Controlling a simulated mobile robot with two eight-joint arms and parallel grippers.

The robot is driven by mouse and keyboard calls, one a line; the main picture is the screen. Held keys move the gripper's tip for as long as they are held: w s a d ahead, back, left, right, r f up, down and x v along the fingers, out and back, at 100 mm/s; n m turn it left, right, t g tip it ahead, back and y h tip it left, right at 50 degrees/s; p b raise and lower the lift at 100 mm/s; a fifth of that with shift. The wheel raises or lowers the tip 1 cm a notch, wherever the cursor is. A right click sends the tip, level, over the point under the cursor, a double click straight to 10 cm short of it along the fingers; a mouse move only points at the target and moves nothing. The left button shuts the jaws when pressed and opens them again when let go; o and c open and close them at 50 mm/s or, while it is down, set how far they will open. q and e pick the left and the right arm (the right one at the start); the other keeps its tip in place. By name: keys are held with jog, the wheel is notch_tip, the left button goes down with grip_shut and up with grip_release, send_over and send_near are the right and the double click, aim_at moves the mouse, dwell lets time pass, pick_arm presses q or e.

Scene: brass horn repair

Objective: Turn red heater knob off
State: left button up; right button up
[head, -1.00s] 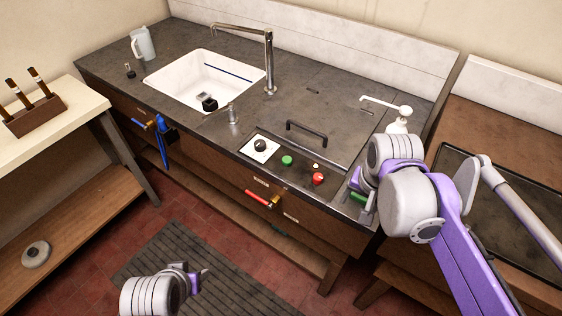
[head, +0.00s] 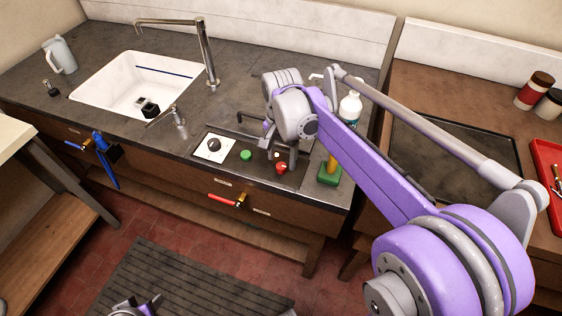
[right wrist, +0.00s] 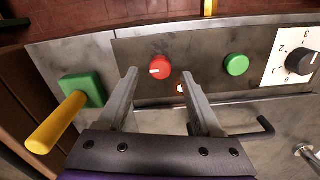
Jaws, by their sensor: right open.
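The red heater knob (head: 281,168) is on the dark control panel at the front of the bench. It also shows in the right wrist view (right wrist: 160,68), with a pale mark on its face. My right gripper (head: 283,156) is above the panel, close behind the knob. In the right wrist view my right gripper (right wrist: 161,88) is open, its two fingers apart and the knob beyond the gap between their tips, apparently untouched. My left gripper (head: 140,306) is at the bottom edge of the head view, mostly cut off, so its jaws are unclear.
A green button (head: 246,155) and a black dial on a white plate (head: 214,147) are left of the knob. A small light (right wrist: 181,88) glows beside it. A green block with a yellow handle (right wrist: 82,90) stands near the gripper. A black handle (right wrist: 252,130) is behind.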

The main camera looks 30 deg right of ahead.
jog(key=shift+f, duration=1.1)
grip_shut()
